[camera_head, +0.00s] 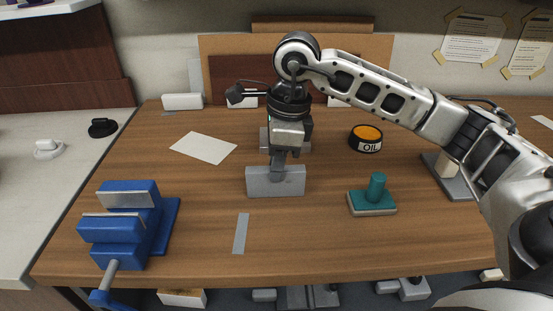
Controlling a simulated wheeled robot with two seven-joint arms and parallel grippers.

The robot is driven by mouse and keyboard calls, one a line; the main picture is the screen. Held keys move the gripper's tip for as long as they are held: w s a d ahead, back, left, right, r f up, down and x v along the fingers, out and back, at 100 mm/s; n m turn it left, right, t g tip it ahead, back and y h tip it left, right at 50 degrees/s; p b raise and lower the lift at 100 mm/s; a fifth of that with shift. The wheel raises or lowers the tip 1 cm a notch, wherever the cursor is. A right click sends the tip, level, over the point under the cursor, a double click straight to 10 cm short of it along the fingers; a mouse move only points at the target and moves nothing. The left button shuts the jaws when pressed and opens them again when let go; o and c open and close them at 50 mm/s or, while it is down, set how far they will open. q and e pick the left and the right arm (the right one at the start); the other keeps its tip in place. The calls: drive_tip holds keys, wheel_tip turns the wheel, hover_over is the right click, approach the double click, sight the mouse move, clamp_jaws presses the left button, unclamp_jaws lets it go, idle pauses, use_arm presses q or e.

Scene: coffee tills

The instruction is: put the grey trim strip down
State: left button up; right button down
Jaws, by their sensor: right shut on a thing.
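My right gripper (279,172) comes down from above near the middle of the wooden bench. It is shut on a grey, plate-like piece (258,184), which I take to be the grey trim strip. The piece stands on its long edge, broad face toward me, and the fingers hide part of its top middle. I cannot tell whether its lower edge touches the bench. A thin flat grey strip (240,233) lies on the bench in front of it, apart from the gripper. My left gripper is not in view.
A blue vise (128,222) stands at the front left. A teal-handled block (373,197) and an oil tin (366,138) are to the right. A white sheet (203,147) lies at the back left. The bench's front middle (305,240) is clear.

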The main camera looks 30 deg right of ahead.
sight(286, 168)
drive_tip(key=shift+f, duration=0.1)
drive_tip(key=shift+f+b, duration=0.15)
drive_tip(key=shift+b, duration=0.15)
drive_tip(key=c, duration=1.3)
unclamp_jaws()
drive_tip(key=shift+r+p, duration=0.3)
wheel_tip(286, 168, up, 12)
drive_tip(key=d, duration=0.1)
drive_tip(key=shift+s+d, duration=0.25)
drive_tip(key=shift+s, duration=0.2)
